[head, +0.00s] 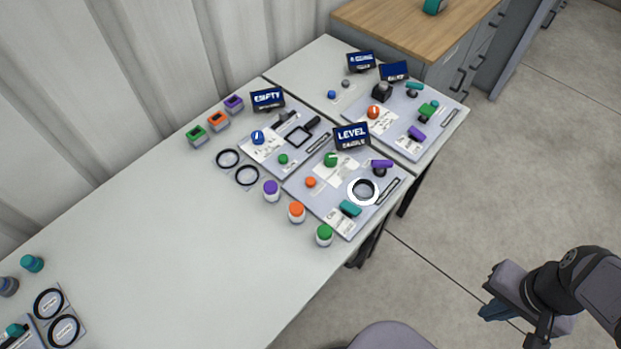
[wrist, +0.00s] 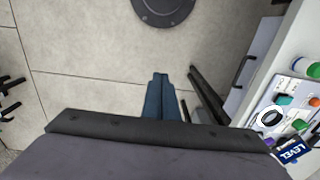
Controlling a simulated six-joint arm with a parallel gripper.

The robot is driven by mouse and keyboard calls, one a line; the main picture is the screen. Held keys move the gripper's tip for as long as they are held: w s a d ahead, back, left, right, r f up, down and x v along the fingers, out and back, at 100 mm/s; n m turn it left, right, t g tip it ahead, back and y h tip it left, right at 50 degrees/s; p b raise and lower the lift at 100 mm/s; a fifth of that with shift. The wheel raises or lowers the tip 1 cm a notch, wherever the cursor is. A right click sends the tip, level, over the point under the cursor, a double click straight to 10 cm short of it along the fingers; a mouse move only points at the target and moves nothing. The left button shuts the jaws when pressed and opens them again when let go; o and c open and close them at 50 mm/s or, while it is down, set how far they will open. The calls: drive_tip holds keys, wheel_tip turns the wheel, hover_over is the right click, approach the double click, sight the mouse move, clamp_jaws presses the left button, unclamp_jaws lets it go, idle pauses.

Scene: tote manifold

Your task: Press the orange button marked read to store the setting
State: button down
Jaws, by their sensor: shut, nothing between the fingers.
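A small round orange button (head: 311,182) sits on the grey panel (head: 335,215) behind which the "LEVEL" sign (head: 352,136) stands. Any "read" mark is too small to make out. The same panel has a green knob (head: 330,159), a purple lever (head: 382,164), a teal piece (head: 350,208) and a white ring. An orange dial (head: 373,112) sits on the panel farther back. My gripper (head: 494,311) is shut and empty, off the table over the floor at the lower right. Its closed fingers (wrist: 160,76) point at the floor in the wrist view, with the LEVEL panel at the right edge.
The "EMPTY" panel (head: 262,147) stands left of the LEVEL panel. Jars with purple, orange (head: 297,212) and green lids stand along its near-left side. A dark chair back (head: 385,336) is at the bottom. Floor is open between my gripper and the table.

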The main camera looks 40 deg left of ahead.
drive_tip(key=w+a+r+t+y+p, duration=0.1)
drive_tip(key=w+a+r+t+p, duration=0.1)
drive_tip(key=w+a, duration=0.55)
drive_tip(key=w+a+r+m+t+y+p, duration=0.1)
drive_tip(key=w+a+r+t+y+p, duration=0.3)
drive_tip(key=a, duration=0.6)
drive_tip(key=w+a+r+g+h+b, duration=0.1)
drive_tip(key=w+a, duration=0.6)
drive_tip(key=a, duration=0.2)
drive_tip(key=a+r+m+t+p, duration=0.2)
drive_tip(key=a+m+t+p, duration=0.15)
drive_tip(key=a, duration=1.15)
drive_tip(key=s+a+f+m+h+p, duration=0.1)
drive_tip(key=s+a+f+p, duration=0.1)
drive_tip(key=s, duration=0.6)
drive_tip(key=s+a+f+m+h+p, duration=0.2)
drive_tip(key=s+a+f, duration=0.2)
drive_tip(key=s, duration=0.3)
drive_tip(key=shift+s+a+f+p, duration=0.15)
drive_tip(key=shift+s+a+p, duration=0.2)
drive_tip(key=shift+a, duration=0.45)
drive_tip(key=shift+f+t, duration=0.1)
drive_tip(key=shift+t, duration=0.15)
drive_tip(key=b, duration=0.6)
hover_over(308, 184)
wheel_tip(308, 184, down, 6)
drive_tip(key=shift+f, duration=0.15)
drive_tip(key=shift+f+b, duration=0.8)
drive_tip(key=shift+f, duration=0.35)
